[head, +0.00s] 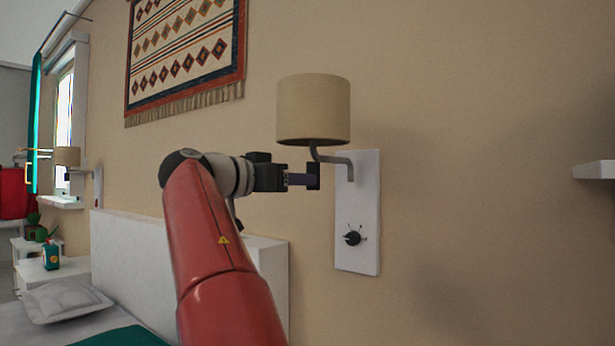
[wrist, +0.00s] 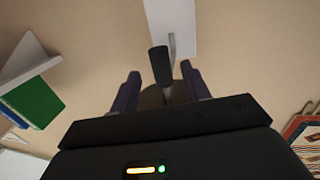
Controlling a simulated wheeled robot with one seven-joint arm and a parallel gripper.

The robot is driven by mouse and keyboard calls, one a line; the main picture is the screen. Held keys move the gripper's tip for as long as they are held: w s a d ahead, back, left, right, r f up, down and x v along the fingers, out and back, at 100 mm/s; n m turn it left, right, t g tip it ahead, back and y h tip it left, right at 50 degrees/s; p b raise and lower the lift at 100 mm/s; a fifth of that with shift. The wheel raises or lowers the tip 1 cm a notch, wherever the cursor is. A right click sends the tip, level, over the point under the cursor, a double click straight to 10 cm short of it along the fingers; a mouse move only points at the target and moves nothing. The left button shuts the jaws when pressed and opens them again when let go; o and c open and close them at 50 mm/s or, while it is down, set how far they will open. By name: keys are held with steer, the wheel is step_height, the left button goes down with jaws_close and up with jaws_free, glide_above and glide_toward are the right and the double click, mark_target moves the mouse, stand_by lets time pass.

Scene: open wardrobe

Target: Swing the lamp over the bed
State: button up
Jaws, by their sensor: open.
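The wall lamp has a beige drum shade (head: 313,105) and a bent grey bracket (head: 340,160) on a white wall plate (head: 358,215). In the head view it stands out from the wall, right of the bed. My gripper (head: 308,180) is just below the shade. In the wrist view its two purple fingers (wrist: 160,77) are apart, with a dark upright handle-like part (wrist: 160,62) of the lamp between them. I cannot tell whether either finger touches it. The shade is mostly hidden by my gripper in the wrist view. The bed's headboard (head: 128,250) is at the left.
A black knob (head: 353,238) sits low on the wall plate. A white shelf (head: 595,170) juts out at the right. A fringed tapestry (head: 185,50) hangs above the bed. A second lamp (head: 67,157) and nightstand (head: 42,273) are at the far left.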

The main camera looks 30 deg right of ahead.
steer(key=w+d+p, duration=0.1)
steer(key=d, duration=0.6)
steer(key=shift+d+r+m+p, duration=0.15)
steer(key=shift+r+m+p, duration=0.15)
steer(key=shift+r, duration=0.1)
steer(key=shift+w, duration=0.1)
jaws_close()
